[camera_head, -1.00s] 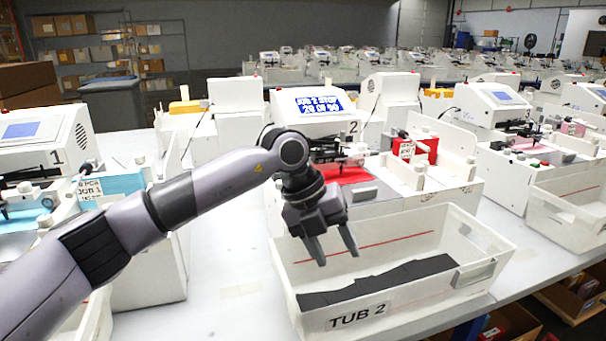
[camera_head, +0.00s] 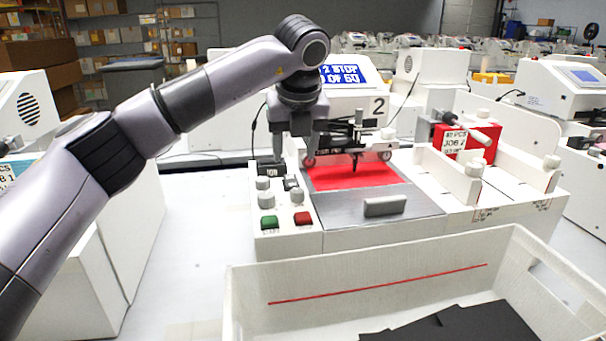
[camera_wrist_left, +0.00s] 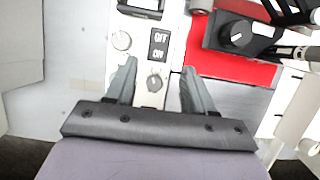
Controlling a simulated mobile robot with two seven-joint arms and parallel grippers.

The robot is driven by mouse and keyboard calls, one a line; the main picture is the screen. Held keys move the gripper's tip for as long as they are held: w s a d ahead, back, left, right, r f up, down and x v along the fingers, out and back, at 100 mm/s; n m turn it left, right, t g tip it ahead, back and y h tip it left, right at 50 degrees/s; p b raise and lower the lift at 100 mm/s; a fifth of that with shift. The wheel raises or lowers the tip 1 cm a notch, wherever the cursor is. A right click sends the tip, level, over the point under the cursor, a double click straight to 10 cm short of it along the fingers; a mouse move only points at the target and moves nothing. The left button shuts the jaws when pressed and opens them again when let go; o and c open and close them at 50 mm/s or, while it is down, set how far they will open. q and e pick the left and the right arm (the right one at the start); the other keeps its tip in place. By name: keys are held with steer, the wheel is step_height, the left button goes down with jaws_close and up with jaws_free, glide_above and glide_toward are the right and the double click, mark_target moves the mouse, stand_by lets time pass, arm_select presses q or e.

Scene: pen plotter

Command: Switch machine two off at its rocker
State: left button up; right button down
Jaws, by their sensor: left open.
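Machine two (camera_head: 350,108) is a white plotter with a "2" on its side, a blue screen partly hidden by my arm, and a red sheet (camera_head: 350,176) on its bed. In the left wrist view the rocker (camera_wrist_left: 159,46) reads OFF at the top and ON below. I cannot tell which side is pressed. My left gripper (camera_head: 293,150) is open and empty above the panel. In the wrist view its fingers (camera_wrist_left: 158,68) straddle the panel strip just short of the rocker, apart from it.
A green button (camera_head: 268,222), a red button (camera_head: 302,219) and several grey knobs (camera_head: 264,199) sit on the same panel. A pen carriage (camera_head: 355,145) is close to the right of the gripper. A white tub (camera_head: 400,270) with black sheets stands in front. Bare table lies left.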

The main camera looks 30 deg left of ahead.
mark_target(291, 181)
arm_select(q)
steer(key=shift+w+a+f, duration=0.1)
steer(key=shift+f, duration=0.25)
steer(key=x, duration=0.5)
steer(key=shift+a+f, duration=0.1)
steer(key=shift+f, duration=0.2)
steer(key=shift+w+f, duration=0.1)
steer(key=shift+f, duration=0.2)
